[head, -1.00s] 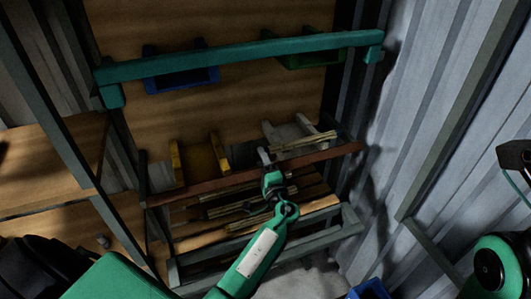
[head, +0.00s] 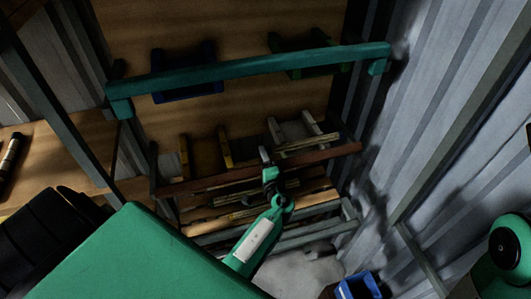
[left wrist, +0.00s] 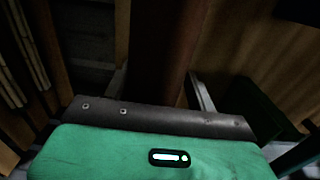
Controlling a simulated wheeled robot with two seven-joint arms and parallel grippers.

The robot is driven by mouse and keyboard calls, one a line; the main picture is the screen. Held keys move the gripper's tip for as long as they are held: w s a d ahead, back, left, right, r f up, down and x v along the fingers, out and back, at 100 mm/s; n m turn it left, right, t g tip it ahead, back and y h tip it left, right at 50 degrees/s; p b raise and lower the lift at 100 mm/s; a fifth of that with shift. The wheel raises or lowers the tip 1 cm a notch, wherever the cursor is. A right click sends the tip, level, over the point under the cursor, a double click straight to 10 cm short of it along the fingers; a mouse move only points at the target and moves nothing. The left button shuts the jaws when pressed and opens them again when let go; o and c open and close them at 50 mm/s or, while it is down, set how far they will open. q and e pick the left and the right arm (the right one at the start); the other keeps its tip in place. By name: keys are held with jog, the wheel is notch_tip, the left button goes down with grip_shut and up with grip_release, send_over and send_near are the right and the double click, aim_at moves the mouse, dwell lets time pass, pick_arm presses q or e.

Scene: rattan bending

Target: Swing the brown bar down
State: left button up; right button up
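The brown bar (head: 215,182) runs across the lower part of the rack in the head view, its right end a little higher in the picture. My left gripper (head: 266,163) reaches it from below near its middle, with a grey fingertip showing past the bar's upper edge. In the left wrist view, the brown bar (left wrist: 160,45) runs away between the two fingers, which lie close along its sides. The view is too dark to tell whether they press on it. My right gripper is not in view.
A teal bar (head: 245,68) spans the rack above. Behind are a blue bin (head: 185,92), a green bin (head: 305,72) and a yellow bin (head: 205,160). Rattan sticks (head: 250,212) lie below the brown bar. A corrugated wall (head: 440,110) closes the right side.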

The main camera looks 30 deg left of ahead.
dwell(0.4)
pick_arm(q)
jog(key=shift+s+d+f+b, duration=0.3)
jog(key=shift+b, duration=0.1)
jog(key=s+d+f+b, duration=0.7)
jog(key=s+d+b, duration=0.1)
jog(key=d, duration=0.1)
jog(key=shift+s+d+f+b, duration=0.2)
jog(key=shift+d+f+b, duration=0.05)
jog(key=shift+d+b, duration=0.15)
dwell(0.8)
dwell(0.4)
